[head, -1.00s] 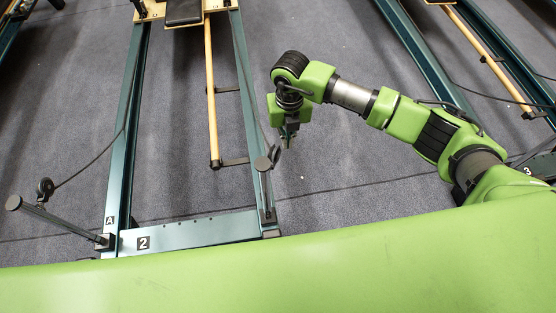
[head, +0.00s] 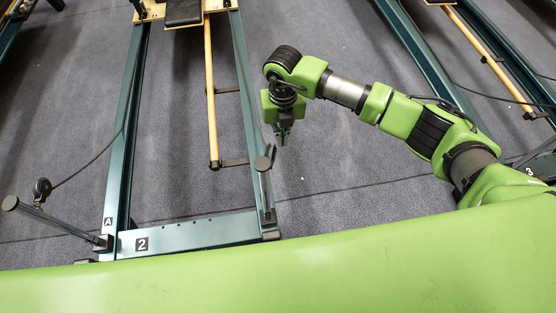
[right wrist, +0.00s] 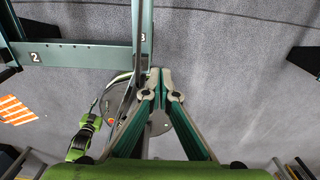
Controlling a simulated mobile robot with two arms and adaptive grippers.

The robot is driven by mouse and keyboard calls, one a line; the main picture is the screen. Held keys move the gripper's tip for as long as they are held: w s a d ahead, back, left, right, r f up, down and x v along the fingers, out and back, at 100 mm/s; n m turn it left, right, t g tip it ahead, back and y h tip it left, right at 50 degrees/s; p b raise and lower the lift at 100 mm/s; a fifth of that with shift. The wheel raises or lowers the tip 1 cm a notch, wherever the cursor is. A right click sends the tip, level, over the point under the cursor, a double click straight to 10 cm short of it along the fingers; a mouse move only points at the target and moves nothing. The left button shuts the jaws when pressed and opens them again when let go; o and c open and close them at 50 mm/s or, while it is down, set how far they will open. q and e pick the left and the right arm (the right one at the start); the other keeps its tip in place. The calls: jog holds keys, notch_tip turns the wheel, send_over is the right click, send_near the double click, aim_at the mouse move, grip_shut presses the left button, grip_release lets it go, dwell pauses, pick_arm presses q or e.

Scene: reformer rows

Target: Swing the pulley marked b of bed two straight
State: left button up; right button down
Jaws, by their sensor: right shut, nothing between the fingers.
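Bed two (head: 195,231) is a teal frame with a 2 plate at its near end. Its right-hand post (head: 267,195), on the rail marked B in the right wrist view (right wrist: 142,37), has a grey round cap (head: 262,163). The pulley at this post is mostly hidden by my right gripper, so its angle cannot be told. My right gripper (head: 281,143) is shut and empty, pointing down just right of and beyond the cap. In the right wrist view its fingertips (right wrist: 161,80) are close together beside the rail. Contact with the pulley cannot be told. My left gripper is not in view.
The left post (head: 55,222), by the A mark, leans outward, with its pulley (head: 42,187) and a cord running to the rail. A wooden bar (head: 212,110) lies inside the bed. Another bed (head: 430,55) stands to the right, with bare grey floor between.

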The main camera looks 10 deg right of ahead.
jog(key=shift+w+a, duration=0.15)
jog(key=shift+a, duration=0.2)
dwell(0.3)
jog(key=shift+w+a+b, duration=0.2)
jog(key=shift+a+b, duration=0.15)
jog(key=shift+b, duration=0.05)
jog(key=shift+a, duration=0.1)
jog(key=shift+w, duration=0.1)
jog(key=shift+w+a+b, duration=0.1)
jog(key=shift+a+b, duration=0.2)
jog(key=shift+w+a, duration=0.15)
jog(key=shift+a, duration=0.25)
jog(key=shift+a+b, duration=0.3)
jog(key=shift+b, duration=0.1)
jog(key=shift+w+a, duration=0.2)
jog(key=shift+a, duration=0.2)
